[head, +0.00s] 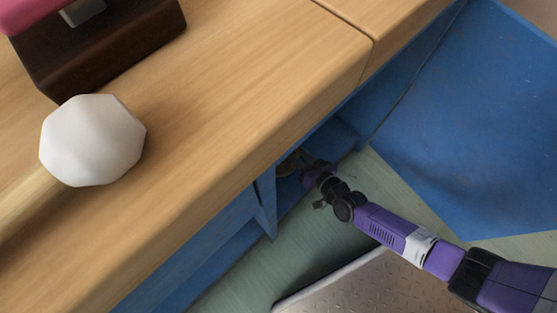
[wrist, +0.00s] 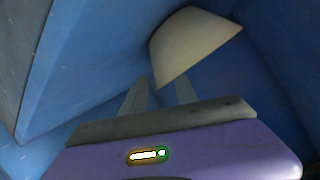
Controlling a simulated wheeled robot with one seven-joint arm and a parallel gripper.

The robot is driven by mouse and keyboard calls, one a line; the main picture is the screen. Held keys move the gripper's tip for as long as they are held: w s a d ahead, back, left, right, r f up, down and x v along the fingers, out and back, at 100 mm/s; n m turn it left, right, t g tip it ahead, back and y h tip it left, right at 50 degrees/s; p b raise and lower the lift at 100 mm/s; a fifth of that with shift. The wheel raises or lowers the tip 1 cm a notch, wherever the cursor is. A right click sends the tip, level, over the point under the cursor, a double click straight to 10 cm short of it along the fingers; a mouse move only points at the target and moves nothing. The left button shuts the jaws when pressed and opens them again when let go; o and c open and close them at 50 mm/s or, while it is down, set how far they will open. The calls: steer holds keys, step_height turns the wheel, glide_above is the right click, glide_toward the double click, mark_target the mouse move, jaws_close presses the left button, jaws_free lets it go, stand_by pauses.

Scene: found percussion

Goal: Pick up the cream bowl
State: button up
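The cream bowl (wrist: 192,44) shows in the upper middle of the wrist view, tilted, against blue panels. My gripper (wrist: 162,80) is open there, with its two grey fingers apart. The bowl's lower corner reaches down between the fingertips in the picture, and the right finger overlaps its lower edge. I cannot tell whether they touch. In the head view my gripper (head: 303,170) reaches into a dark blue recess under the wooden counter. Its fingertips and the bowl are hard to make out there in the shadow.
The wooden counter (head: 230,80) overhangs the recess. A white faceted object (head: 92,140) and a dark brown block (head: 105,50) stand on it. Blue panels (wrist: 70,70) close in around my gripper. A blue surface (head: 470,120) lies at the right, above pale green floor (head: 320,235).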

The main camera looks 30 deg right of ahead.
steer(key=shift+b+x, duration=0.45)
steer(key=shift+x, duration=0.95)
steer(key=shift+c, duration=0.3)
jaws_close()
step_height(320, 180, up, 20)
steer(key=p, duration=1.2)
steer(key=shift+p, duration=0.3)
